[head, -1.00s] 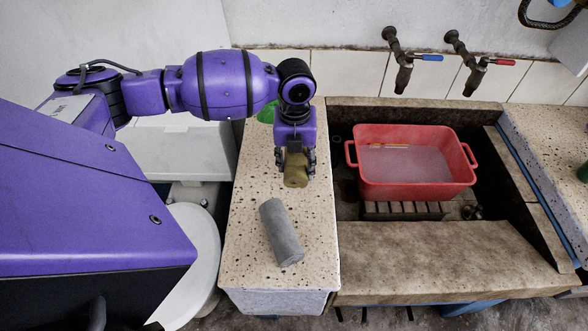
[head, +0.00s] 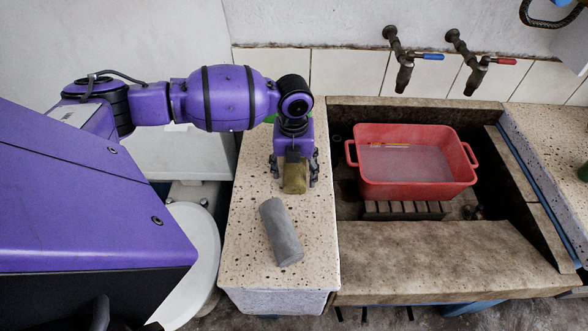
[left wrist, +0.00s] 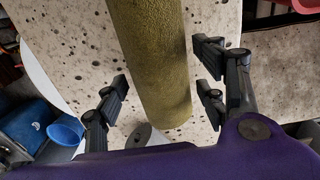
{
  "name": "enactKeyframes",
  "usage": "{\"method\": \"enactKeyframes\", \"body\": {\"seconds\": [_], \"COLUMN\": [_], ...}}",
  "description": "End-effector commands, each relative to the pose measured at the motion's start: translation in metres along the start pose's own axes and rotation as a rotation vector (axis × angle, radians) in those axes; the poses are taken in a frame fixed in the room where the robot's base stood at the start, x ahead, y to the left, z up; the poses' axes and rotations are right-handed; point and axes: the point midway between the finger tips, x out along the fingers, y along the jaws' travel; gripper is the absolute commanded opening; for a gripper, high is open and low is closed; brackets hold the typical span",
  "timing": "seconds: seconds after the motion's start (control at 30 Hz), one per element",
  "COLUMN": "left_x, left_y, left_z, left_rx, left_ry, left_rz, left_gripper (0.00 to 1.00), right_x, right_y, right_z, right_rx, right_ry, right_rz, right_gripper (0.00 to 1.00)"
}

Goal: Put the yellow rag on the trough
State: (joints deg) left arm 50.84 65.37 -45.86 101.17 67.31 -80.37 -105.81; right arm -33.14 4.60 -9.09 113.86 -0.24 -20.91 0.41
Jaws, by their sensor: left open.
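The yellow rag (head: 295,178) is an olive-yellow roll over the speckled stone top (head: 255,255), left of the trough basin (head: 430,240). My left gripper (head: 295,180) points down over it, open, with one finger on each side. In the left wrist view the rag (left wrist: 155,60) runs between the spread fingers (left wrist: 163,82), with gaps on both sides. The rag seems to lie on the stone; its far end is hidden under the gripper in the head view. My right gripper is not in view.
A grey roll (head: 281,232) lies on the stone just in front of the yellow rag. A red tub (head: 415,180) stands in the basin to the right, under two taps (head: 402,75). A green thing (head: 269,118) is partly hidden behind my arm.

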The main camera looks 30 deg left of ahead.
Motion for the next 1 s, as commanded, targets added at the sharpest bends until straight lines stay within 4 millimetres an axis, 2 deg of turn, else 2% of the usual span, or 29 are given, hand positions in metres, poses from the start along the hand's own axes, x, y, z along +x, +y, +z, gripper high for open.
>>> {"method": "enactKeyframes", "body": {"seconds": [0.13, 0.27, 0.7, 0.83, 1.0], "left_x": [-0.002, -0.014, -0.103, -0.117, -0.124], "left_y": [0.000, 0.000, 0.000, 0.000, 0.000], "left_z": [0.000, 0.001, 0.001, 0.000, 0.000], "left_rx": [0.000, 0.001, 0.000, 0.000, 0.000], "left_ry": [-0.001, -0.003, -0.002, 0.000, 0.000], "left_rz": [0.000, -0.001, -0.001, -0.001, 0.000], "left_gripper": [0.64, 0.64, 0.64, 0.64, 0.64], "right_x": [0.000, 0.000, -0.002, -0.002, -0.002], "right_y": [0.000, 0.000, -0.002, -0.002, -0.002], "right_z": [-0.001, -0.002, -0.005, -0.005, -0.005], "right_rx": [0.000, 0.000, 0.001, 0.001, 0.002], "right_ry": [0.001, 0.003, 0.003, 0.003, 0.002], "right_rz": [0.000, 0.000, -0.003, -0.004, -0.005], "right_gripper": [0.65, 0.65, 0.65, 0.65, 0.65]}}
